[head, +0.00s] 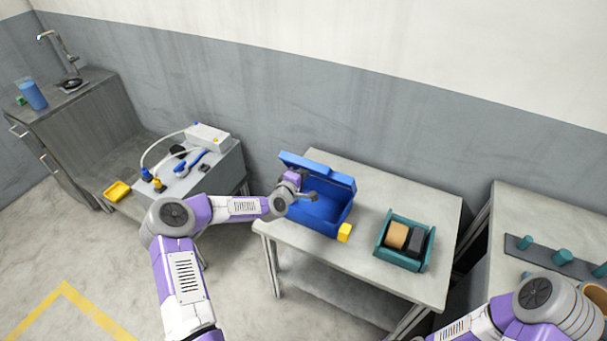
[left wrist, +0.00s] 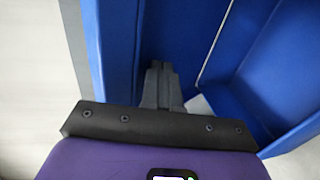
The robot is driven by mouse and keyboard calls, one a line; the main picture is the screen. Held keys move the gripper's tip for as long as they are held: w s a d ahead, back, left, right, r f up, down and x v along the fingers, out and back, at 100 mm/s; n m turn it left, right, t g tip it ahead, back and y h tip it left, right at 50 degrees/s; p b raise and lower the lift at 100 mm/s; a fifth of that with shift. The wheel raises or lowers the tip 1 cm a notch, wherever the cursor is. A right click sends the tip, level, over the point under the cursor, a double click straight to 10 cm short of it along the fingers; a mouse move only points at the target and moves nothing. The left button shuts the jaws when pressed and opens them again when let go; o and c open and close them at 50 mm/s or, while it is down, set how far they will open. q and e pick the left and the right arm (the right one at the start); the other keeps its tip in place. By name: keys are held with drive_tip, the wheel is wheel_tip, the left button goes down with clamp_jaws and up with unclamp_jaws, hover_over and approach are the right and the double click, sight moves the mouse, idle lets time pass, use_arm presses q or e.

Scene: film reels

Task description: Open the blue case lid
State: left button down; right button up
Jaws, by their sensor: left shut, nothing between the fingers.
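The blue case (head: 325,215) sits on the grey table in the middle of the head view. Its lid (head: 318,167) stands raised along the back side, and the blue inside shows. A yellow piece (head: 345,232) is at the case's front right corner. My left gripper (head: 312,197) is over the case opening near the lid, shut and empty. In the left wrist view its closed fingers (left wrist: 160,85) are between a blue panel on the left (left wrist: 112,45) and the blue case walls on the right (left wrist: 275,75). Contact with the lid cannot be told. My right gripper is out of view.
A teal tray (head: 421,267) with a tan block (head: 396,236) and a dark block (head: 416,243) stands right of the case. Bare tabletop (head: 400,195) lies behind it. A grey device (head: 215,170) stands left; another table (head: 530,215) stands right.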

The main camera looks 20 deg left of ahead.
use_arm(q)
drive_tip(key=shift+r+b+x, duration=0.15)
drive_tip(key=shift+b+x, duration=0.25)
drive_tip(key=shift+x, duration=0.35)
drive_tip(key=shift+r+b+x, duration=0.15)
drive_tip(key=shift+b+x, duration=0.25)
drive_tip(key=shift+x, duration=0.4)
drive_tip(key=shift+w+r, duration=0.2)
drive_tip(key=shift+w, duration=0.3)
drive_tip(key=b+x, duration=0.2)
drive_tip(key=shift+w+f+b, duration=0.25)
drive_tip(key=shift+b, duration=0.05)
drive_tip(key=shift+w+d+b, duration=0.1)
drive_tip(key=shift+w+b, duration=0.35)
drive_tip(key=shift+w, duration=0.25)
drive_tip(key=d+f+b+v, duration=0.1)
drive_tip(key=f+v, duration=0.1)
drive_tip(key=v, duration=1)
drive_tip(key=shift+s+a+b, duration=0.4)
drive_tip(key=shift+s+a, duration=0.15)
drive_tip(key=shift+s, duration=0.1)
drive_tip(key=shift+f, duration=0.2)
